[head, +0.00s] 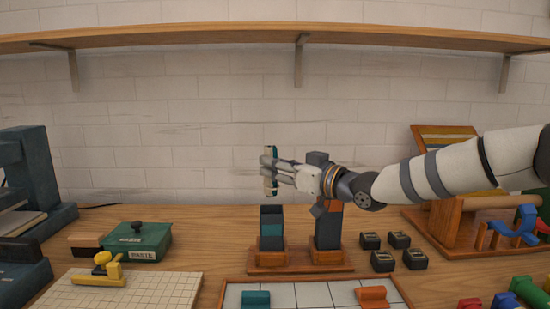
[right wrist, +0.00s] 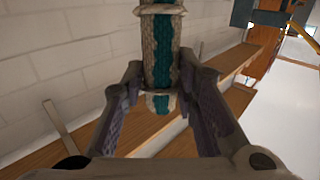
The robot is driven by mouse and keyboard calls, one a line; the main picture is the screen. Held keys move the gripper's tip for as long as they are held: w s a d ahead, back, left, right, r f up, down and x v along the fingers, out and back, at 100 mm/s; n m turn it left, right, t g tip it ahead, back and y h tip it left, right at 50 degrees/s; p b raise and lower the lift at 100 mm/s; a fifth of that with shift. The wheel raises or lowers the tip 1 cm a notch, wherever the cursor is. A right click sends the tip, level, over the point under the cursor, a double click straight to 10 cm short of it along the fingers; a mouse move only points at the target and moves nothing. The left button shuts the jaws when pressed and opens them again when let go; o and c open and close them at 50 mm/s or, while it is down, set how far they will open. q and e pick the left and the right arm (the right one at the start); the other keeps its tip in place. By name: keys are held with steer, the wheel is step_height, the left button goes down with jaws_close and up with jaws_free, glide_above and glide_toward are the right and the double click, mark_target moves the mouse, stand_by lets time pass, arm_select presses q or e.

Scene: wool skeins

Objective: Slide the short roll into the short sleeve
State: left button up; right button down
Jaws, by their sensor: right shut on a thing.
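The short roll (head: 271,187) is an upright teal and cream wool skein. My right gripper (head: 271,166) is shut on it and holds it in the air. In the right wrist view the same roll (right wrist: 161,50) stands between the two fingers (right wrist: 162,82), with pale ties around it. The short sleeve (head: 272,224) is a dark, square, upright holder with a teal band, on a wooden base (head: 300,268). The roll's lower end is above the sleeve's top, apart from it and roughly in line. My left gripper is not in view.
A taller dark sleeve (head: 328,228) stands close to the right, partly behind my right wrist. Several small black blocks (head: 383,261) lie farther right. A green box (head: 137,243) and a gridded board (head: 160,287) are at left. A tiled tray (head: 312,296) is in front.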

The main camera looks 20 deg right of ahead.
step_height(320, 180, down, 10)
steer(key=shift+b, duration=0.95)
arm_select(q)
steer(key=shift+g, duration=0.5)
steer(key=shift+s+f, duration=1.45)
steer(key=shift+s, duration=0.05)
arm_select(e)
steer(key=shift+s+f, duration=0.15)
steer(key=shift+f, duration=0.35)
steer(key=shift+s+f, duration=0.15)
steer(key=shift+f, duration=0.35)
steer(key=c, duration=1.2)
jaws_free()
steer(key=shift+f, duration=0.15)
steer(key=shift+s, duration=0.1)
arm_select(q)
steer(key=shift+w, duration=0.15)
arm_select(e)
glide_toward(281, 218)
steer(key=shift+s+d+r, duration=0.1)
steer(key=shift+d+r, duration=0.05)
steer(key=shift+r, duration=0.45)
steer(key=shift+d+r, duration=0.1)
steer(key=shift+r, duration=0.5)
steer(key=shift+r, duration=0.1)
